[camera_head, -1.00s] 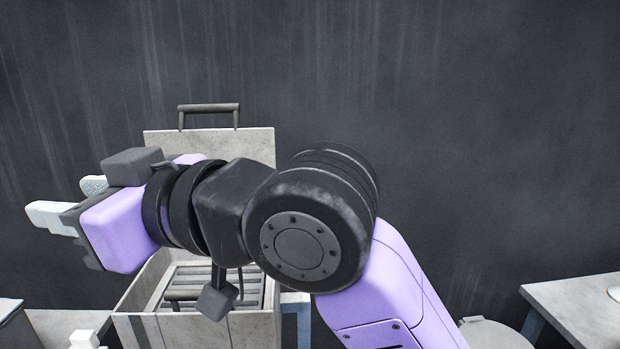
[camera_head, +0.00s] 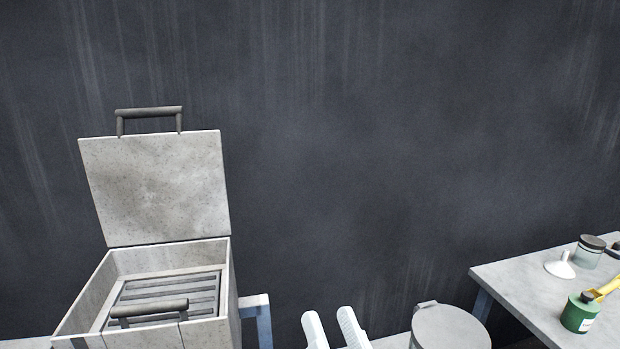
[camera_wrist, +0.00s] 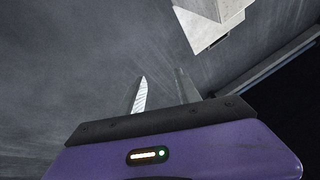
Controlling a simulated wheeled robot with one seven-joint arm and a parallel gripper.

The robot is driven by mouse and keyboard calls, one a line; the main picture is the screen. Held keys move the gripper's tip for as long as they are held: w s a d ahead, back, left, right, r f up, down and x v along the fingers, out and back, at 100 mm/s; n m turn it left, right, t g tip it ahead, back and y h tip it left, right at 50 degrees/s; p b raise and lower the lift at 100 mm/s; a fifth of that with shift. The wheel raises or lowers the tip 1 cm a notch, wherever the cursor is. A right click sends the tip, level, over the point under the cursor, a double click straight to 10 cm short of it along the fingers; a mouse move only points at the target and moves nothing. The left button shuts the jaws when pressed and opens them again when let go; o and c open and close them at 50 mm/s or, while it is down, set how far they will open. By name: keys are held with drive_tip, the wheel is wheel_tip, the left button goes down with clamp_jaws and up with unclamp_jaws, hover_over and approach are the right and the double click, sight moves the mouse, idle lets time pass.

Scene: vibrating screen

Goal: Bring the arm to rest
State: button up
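My gripper (camera_head: 334,330) shows at the bottom middle of the head view, with only its two pale fingers in the frame, side by side and pointing up. A gap separates them. The fingers also show in the wrist view (camera_wrist: 161,94), apart and with nothing between them. The rest of my arm lies below the head view and is hidden.
An open-lidded grey box, the screen (camera_head: 160,190), stands at the left with a slatted rack inside. A round-lidded bin (camera_head: 450,328) is right of my gripper. A table (camera_head: 510,285) at the right holds a green jar (camera_head: 580,314), a glass jar (camera_head: 589,252) and a white funnel (camera_head: 560,265).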

drive_tip(key=s+d+f+g+h, duration=0.2)
drive_tip(key=s+d+f, duration=0.3)
drive_tip(key=s, duration=0.5)
drive_tip(key=s+d+f+g+h, duration=0.2)
drive_tip(key=s+d+f, duration=0.4)
drive_tip(key=s+f, duration=0.3)
drive_tip(key=s+d+f+g+h, duration=0.2)
drive_tip(key=s+d+f, duration=0.4)
drive_tip(key=s, duration=0.5)
drive_tip(key=shift+f+h, duration=0.4)
drive_tip(key=shift+h, duration=0.5)
